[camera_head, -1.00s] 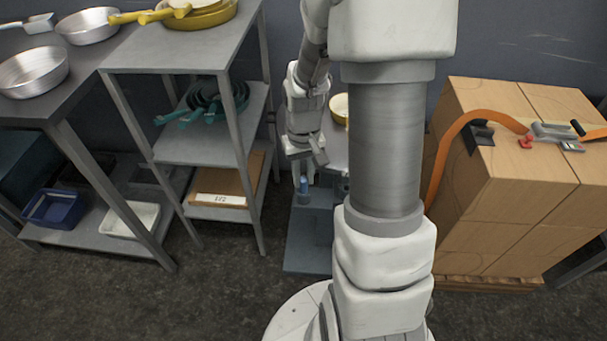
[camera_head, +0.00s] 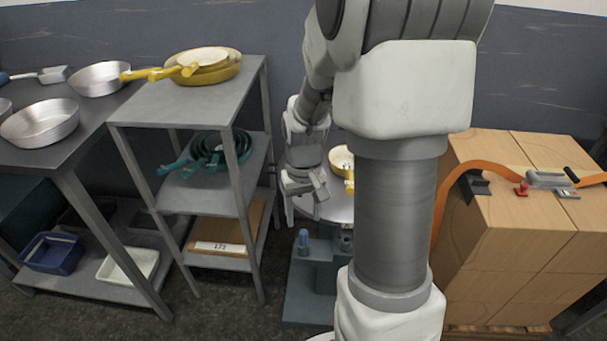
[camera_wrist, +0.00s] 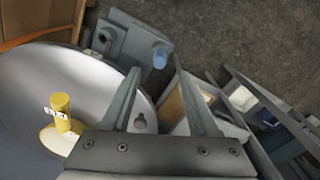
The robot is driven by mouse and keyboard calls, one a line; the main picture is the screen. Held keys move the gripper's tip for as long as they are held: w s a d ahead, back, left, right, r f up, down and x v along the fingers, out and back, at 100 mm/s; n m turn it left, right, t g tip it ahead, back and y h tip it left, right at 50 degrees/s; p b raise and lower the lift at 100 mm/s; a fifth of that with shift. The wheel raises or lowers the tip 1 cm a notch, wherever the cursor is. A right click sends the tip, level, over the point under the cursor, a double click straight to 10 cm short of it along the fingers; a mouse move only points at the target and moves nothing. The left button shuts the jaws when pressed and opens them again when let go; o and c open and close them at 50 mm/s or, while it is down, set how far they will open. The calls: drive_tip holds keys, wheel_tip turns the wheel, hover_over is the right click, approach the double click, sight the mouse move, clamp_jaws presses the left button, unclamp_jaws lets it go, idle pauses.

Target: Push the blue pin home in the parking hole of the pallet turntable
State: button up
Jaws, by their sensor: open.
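The blue pin (camera_head: 303,240) stands upright in a grey bracket (camera_head: 322,250) at the front edge of the pallet turntable (camera_head: 335,212). In the wrist view its blue top (camera_wrist: 160,57) shows beyond the fingers. How deep it sits cannot be told. My gripper (camera_head: 304,212) is open and empty, above the pin and apart from it. In the wrist view the two fingers (camera_wrist: 158,72) are spread, with the turntable's grey disc (camera_wrist: 30,85) below and left. A yellow-handled pan (camera_head: 341,160) lies on the turntable, partly hidden by my arm.
A grey shelf rack (camera_head: 185,105) with yellow and green pans stands to the left. A dark table (camera_head: 85,125) with metal pans is beyond it. Wooden boxes (camera_head: 500,230) with an orange strap stand at right. Bare floor lies before the rack.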

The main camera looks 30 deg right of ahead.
wheel_tip(320, 180, up, 12)
drive_tip(key=p, duration=0.3)
drive_tip(key=s+a+r+n+t+p, duration=0.1)
drive_tip(key=s+a+r+t+p, duration=0.1)
drive_tip(key=s+a+r, duration=0.3)
drive_tip(key=s+a+r+t+p, duration=0.1)
drive_tip(key=s+a+r+p, duration=0.1)
drive_tip(key=a+r, duration=0.45)
drive_tip(key=s+n+t+b, duration=0.1)
drive_tip(key=s+t+b, duration=0.2)
drive_tip(key=s+b, duration=0.15)
wheel_tip(320, 180, up, 12)
drive_tip(key=d+p, duration=0.1)
drive_tip(key=p, duration=1.2)
drive_tip(key=shift+s+r, duration=0.2)
drive_tip(key=shift+s, duration=0.25)
